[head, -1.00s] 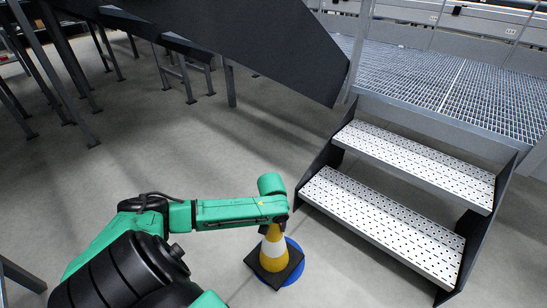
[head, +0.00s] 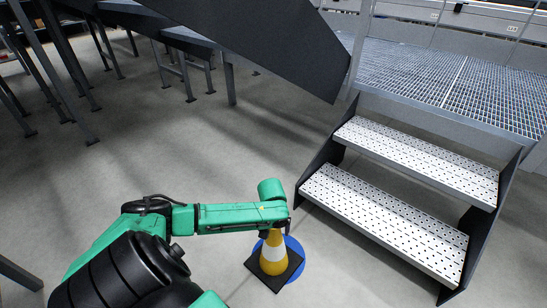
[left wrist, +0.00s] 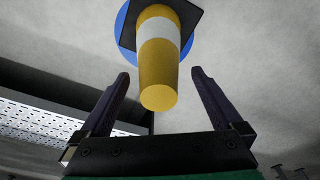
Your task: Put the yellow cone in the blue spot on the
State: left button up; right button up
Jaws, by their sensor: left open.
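The yellow cone (head: 273,256) has a white band and a black square base. It stands upright on the floor, its base partly over the blue spot (head: 294,270), which shows past the base on the right and far side. In the left wrist view the cone (left wrist: 158,75) has its top toward me, and the blue spot (left wrist: 123,25) shows behind the base. My left gripper (left wrist: 158,85) is open, its two fingers on either side of the cone's top with gaps, touching neither. In the head view its fingers are hidden behind the wrist, above the cone. My right gripper is not in view.
Metal steps (head: 383,222) with perforated white treads rise close to the right of the cone, up to a grated platform (head: 450,80). A dark sloped panel (head: 260,35) and metal legs stand at the back left. The floor (head: 190,150) between is clear.

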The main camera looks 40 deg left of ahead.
pick_arm(q)
jog(key=r+p, duration=0.1)
jog(key=r, duration=0.2)
jog(key=r+p, duration=0.2)
jog(key=r, duration=0.2)
jog(key=s+r+p, duration=0.1)
jog(key=r+p, duration=0.1)
jog(key=r, duration=0.2)
jog(key=shift+d, duration=0.35)
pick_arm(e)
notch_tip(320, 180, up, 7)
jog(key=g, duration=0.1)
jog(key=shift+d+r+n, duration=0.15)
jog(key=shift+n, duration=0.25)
pick_arm(q)
jog(key=s+d+f+m+t+h, duration=0.1)
jog(key=s+d+f+m+h, duration=0.15)
jog(key=d, duration=0.45)
jog(key=s+d+f+m+t+h, duration=0.15)
jog(key=d+f, duration=0.25)
jog(key=d, duration=0.4)
jog(key=s+d+r+m+t+h, duration=0.3)
jog(key=d+r+t, duration=0.3)
jog(key=d, duration=0.5)
jog(key=shift+d+m+t, duration=0.35)
jog(key=shift+m+t, duration=0.1)
jog(key=shift+m, duration=0.35)
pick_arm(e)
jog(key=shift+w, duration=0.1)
